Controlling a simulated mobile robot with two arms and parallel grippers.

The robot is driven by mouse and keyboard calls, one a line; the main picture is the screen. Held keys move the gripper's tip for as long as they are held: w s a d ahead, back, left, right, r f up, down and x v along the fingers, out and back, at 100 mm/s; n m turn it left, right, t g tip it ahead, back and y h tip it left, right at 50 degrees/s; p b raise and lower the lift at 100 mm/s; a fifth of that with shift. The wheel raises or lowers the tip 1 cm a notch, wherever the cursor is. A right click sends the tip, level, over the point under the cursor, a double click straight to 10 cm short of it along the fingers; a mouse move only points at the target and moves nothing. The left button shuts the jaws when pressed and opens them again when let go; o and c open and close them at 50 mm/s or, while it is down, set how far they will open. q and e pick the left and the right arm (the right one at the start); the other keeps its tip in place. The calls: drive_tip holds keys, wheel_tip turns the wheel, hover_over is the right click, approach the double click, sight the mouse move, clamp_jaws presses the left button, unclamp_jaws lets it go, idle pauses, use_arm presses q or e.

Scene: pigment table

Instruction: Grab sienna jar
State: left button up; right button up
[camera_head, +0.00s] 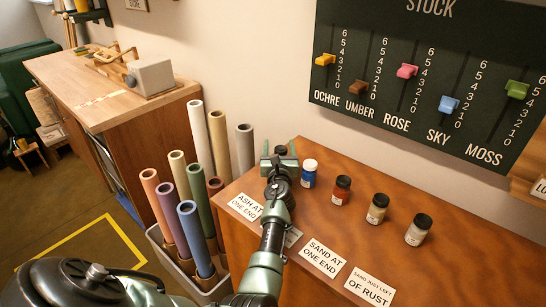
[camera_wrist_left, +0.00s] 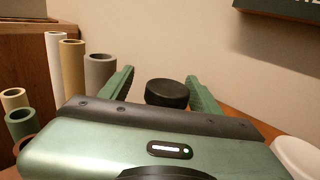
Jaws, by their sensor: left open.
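My left gripper (camera_head: 280,160) is open at the left end of the row of jars on the brown table (camera_head: 470,257). A jar with a black lid (camera_wrist_left: 167,92) shows between its two fingers in the left wrist view; the jar's body is hidden, so I cannot tell its colour. To the right stand a blue jar with a white lid (camera_head: 309,174), a rust-red jar (camera_head: 342,191) and two pale beige jars with black lids (camera_head: 377,209) (camera_head: 418,230). I cannot tell for certain which one is sienna. My right gripper is not in view.
Label cards lie along the table front, including a "sand at one end" card (camera_head: 323,257). A bin (camera_head: 171,258) of upright coloured tubes stands left of the table. The wall and a dark stock board (camera_head: 430,75) rise behind the jars.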

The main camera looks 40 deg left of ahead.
use_arm(q)
drive_tip(key=shift+w+a+f, duration=0.15)
drive_tip(key=shift+w, duration=0.2)
drive_tip(key=shift+d+r, duration=0.25)
drive_tip(key=shift+d, duration=0.05)
drive_tip(key=shift+s+d+r, duration=0.15)
drive_tip(key=shift+s, duration=0.05)
drive_tip(key=shift+c, duration=1)
clamp_jaws()
